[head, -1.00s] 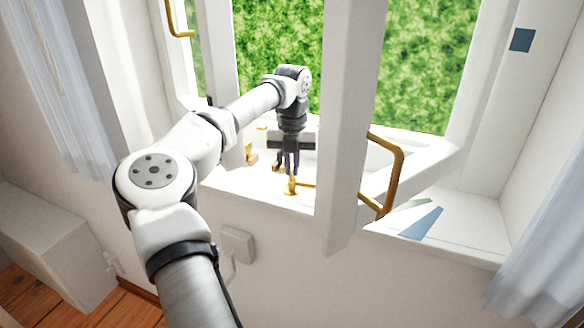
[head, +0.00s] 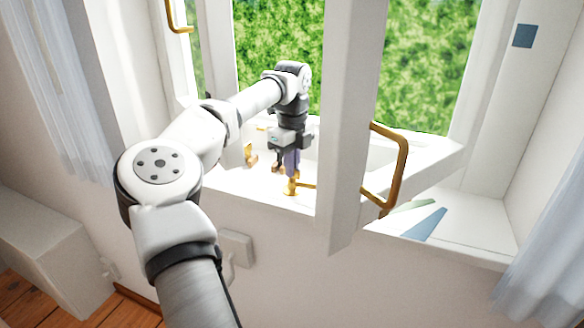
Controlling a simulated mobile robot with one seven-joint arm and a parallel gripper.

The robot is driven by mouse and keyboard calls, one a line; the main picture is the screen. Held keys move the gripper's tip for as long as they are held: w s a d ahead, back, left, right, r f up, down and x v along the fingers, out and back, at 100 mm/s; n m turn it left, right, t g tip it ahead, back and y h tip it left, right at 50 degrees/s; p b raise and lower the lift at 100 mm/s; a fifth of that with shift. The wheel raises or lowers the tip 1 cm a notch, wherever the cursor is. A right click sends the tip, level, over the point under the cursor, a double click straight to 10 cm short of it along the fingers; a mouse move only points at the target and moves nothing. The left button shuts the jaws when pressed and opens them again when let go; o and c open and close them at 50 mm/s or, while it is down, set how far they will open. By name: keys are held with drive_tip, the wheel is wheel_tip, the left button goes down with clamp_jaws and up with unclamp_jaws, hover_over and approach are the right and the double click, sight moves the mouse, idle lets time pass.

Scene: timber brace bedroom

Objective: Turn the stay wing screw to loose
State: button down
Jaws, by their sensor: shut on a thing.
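The brass stay wing screw (head: 291,187) stands upright on the window sill, left of the open sash. A thin brass stay bar (head: 307,186) runs from it to the right, towards the sash. My gripper (head: 291,172) points down from above and is shut on the wing screw. The fingers cover the top of the screw, so the exact angle of its wings is hidden.
The open window sash (head: 345,130) stands just right of my gripper, with a brass handle (head: 402,165) on it. Another brass fitting (head: 250,155) sits on the sill to the left. Blue and green flat pieces (head: 424,224) lie on the right sill.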

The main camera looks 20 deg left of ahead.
drive_tip(key=shift+n+b, duration=0.4)
drive_tip(key=shift+n, duration=1.4)
drive_tip(key=c, duration=1.6)
unclamp_jaws()
drive_tip(key=shift+o, duration=0.2)
wheel_tip(320, 180, up, 14)
drive_tip(key=shift+f, duration=0.1)
